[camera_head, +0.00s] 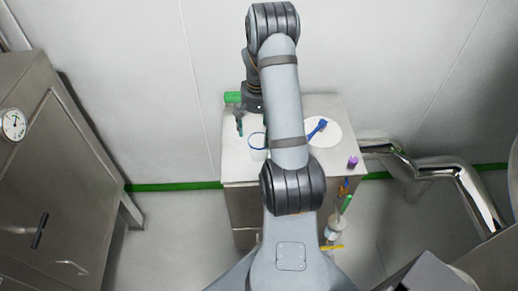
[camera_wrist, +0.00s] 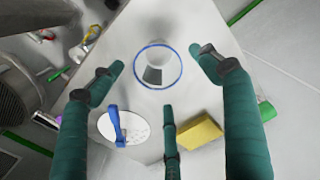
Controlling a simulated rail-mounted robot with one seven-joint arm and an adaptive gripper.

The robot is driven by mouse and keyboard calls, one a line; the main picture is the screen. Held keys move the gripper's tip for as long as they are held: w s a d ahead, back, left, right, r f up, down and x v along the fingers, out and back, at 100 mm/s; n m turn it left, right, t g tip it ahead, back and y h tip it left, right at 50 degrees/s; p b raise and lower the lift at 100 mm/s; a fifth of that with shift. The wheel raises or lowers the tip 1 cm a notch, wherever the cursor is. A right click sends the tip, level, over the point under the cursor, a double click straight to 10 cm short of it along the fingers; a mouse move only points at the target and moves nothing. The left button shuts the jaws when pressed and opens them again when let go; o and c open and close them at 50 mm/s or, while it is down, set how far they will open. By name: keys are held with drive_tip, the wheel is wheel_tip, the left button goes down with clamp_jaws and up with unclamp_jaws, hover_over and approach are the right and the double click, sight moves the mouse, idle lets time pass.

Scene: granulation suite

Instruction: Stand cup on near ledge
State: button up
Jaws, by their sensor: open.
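The cup (camera_head: 257,142) is pale with a blue rim and stands on the steel bench top, partly hidden by my arm in the head view. In the wrist view, the cup (camera_wrist: 158,66) shows its open mouth between and beyond my fingertips. My gripper (camera_head: 240,124) is just left of the cup in the head view. In the wrist view, my gripper (camera_wrist: 157,80) has its teal fingers spread wide, with nothing held and no clear contact with the cup. I cannot tell which part of the bench (camera_head: 239,167) is the near ledge.
A purple item (camera_head: 352,162) sits at the right edge, and a green one (camera_head: 233,98) at back left. A yellow block (camera_wrist: 200,133) shows in the wrist view. Steel pipes (camera_head: 455,180) run on the right.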

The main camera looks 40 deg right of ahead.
sight(259, 140)
wheel_tip(259, 140, down, 4)
drive_tip(key=shift+s+d+f+p, duration=0.1)
drive_tip(key=shift+p, duration=0.95)
drive_tip(key=shift+s+f, duration=0.1)
drive_tip(key=shift+f, duration=0.4)
drive_tip(key=shift+c, duration=1.1)
drive_tip(key=c, duration=1)
drive_tip(key=shift+r, duration=0.15)
